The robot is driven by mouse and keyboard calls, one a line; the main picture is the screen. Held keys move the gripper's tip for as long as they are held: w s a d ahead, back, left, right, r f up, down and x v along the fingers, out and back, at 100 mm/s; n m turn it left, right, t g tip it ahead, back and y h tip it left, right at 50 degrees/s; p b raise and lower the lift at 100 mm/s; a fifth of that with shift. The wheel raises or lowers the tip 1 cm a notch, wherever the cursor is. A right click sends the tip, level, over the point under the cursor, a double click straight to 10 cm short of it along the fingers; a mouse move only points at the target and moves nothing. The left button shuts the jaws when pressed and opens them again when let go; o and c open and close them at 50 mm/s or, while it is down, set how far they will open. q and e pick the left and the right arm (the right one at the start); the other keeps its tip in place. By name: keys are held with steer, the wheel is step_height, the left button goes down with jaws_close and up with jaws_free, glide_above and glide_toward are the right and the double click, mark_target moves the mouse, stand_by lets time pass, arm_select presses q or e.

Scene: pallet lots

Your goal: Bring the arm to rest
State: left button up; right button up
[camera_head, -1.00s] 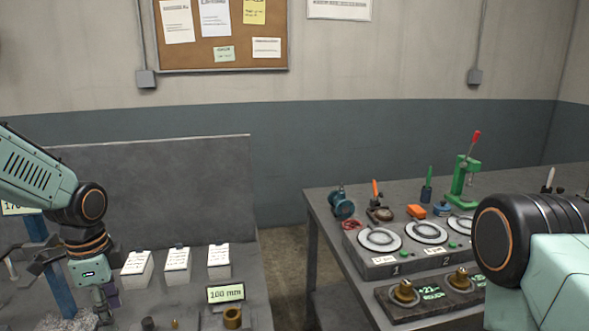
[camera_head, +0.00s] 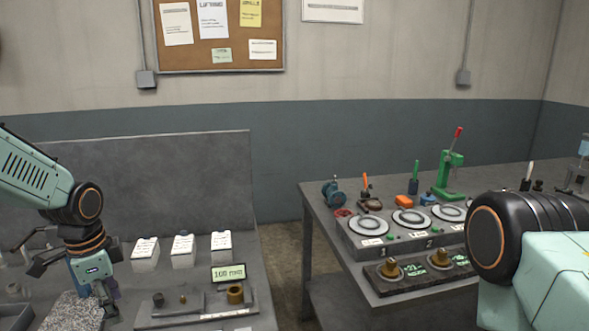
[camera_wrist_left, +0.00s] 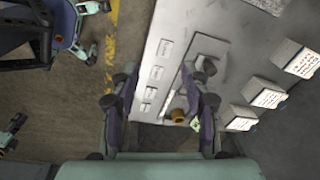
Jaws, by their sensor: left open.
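My left gripper (camera_head: 108,296) hangs pointing down at the lower left of the head view, over or beside the left bench (camera_head: 190,165). In the left wrist view its two dark fingers (camera_wrist_left: 160,85) stand wide apart with nothing gripped between them.
Floor shows between the benches.

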arm_select(q)
steer(key=w+d+f+n+t+h, duration=0.1)
steer(key=w+d+f+n+t, duration=0.2)
steer(key=d+f+n, duration=0.15)
steer(key=s+d+f+n+b, duration=0.2)
steer(key=s+d+f+n, duration=0.35)
steer(key=f, duration=0.25)
steer(key=s+d+f+g+b, duration=0.1)
steer(key=s+f, duration=0.4)
steer(key=s, duration=0.4)
steer(key=s+f+n+g+b, duration=0.1)
steer(key=s+f, duration=0.5)
steer(key=s, duration=0.4)
steer(key=s+d+f+n+g+y+b, duration=0.1)
steer(key=s+f, duration=0.4)
steer(key=s, duration=0.5)
steer(key=shift+d+f+g+b, duration=0.3)
steer(key=shift+g+b, duration=0.1)
steer(key=shift+g, duration=0.1)
arm_select(e)
steer(key=f, duration=0.6)
steer(key=shift+w+d, duration=0.1)
steer(key=shift+w, duration=0.3)
arm_select(q)
steer(key=shift+s+r, duration=0.1)
steer(key=shift+s, duration=0.1)
arm_select(e)
steer(key=shift+s+r, duration=0.1)
steer(key=shift+s, duration=0.05)
